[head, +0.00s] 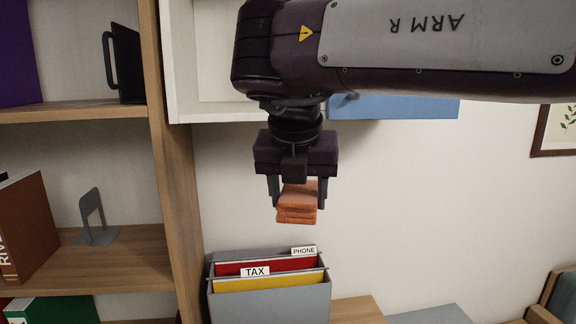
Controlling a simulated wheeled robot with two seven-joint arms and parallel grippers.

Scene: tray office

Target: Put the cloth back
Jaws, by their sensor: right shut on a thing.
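The cloth (297,204) is a small orange folded stack. My right gripper (298,200) points down and is shut on the cloth, one finger at each side. The cloth hangs in the air, above and apart from the grey file box. My left gripper is not in view.
Below stands a grey file box (270,304) with red and yellow folders labelled TAX and PHONE. A white cabinet (182,65) and a blue panel (400,107) are behind my arm.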

